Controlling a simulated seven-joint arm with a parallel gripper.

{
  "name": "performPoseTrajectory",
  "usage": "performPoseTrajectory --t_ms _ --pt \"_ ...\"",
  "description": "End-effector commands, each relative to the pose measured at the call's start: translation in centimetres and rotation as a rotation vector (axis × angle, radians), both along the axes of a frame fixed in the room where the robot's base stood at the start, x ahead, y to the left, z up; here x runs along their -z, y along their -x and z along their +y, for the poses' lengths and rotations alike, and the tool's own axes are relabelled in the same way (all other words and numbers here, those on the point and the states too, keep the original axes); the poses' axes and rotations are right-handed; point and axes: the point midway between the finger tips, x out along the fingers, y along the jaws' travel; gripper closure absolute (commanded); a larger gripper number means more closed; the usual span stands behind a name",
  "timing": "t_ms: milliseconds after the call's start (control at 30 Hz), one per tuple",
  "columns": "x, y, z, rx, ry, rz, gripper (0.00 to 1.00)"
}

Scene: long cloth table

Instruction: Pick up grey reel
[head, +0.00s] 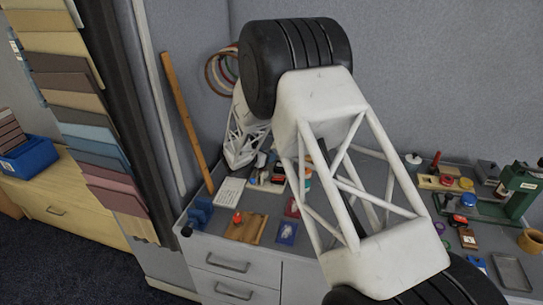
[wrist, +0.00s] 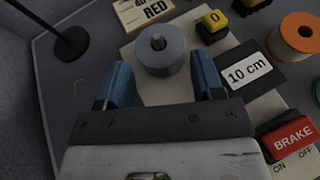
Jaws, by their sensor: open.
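The grey reel (wrist: 160,52) shows in the wrist view as a short grey cylinder, with a peg end at its middle. It sits on a pale board (wrist: 150,92). My gripper (wrist: 162,76) is open, with a blue finger to the left and another to the right. The reel is just beyond the fingertips, roughly centred between them, and nothing is held. I cannot tell how high the fingers are above the board. In the head view my arm covers much of the table, and I cannot make out the reel there.
In the wrist view a "RED" label (wrist: 145,12), a yellow "0" button (wrist: 213,20) and a "10 cm" card (wrist: 248,74) lie close to the reel. An orange-rimmed spool (wrist: 296,38) and a red brake switch (wrist: 290,138) are at right. A dark round-based stand (wrist: 70,44) is at left.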

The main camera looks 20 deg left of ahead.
Motion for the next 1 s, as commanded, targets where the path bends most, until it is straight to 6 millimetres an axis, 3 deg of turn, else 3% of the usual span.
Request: performPoseTrajectory --t_ms 400,1000 --pt "1.5 -3.2 -1.4 0.001 0.0 0.0 0.39" --pt "1.5 -3.3 -1.4 0.0 0.0 0.0 0.42"
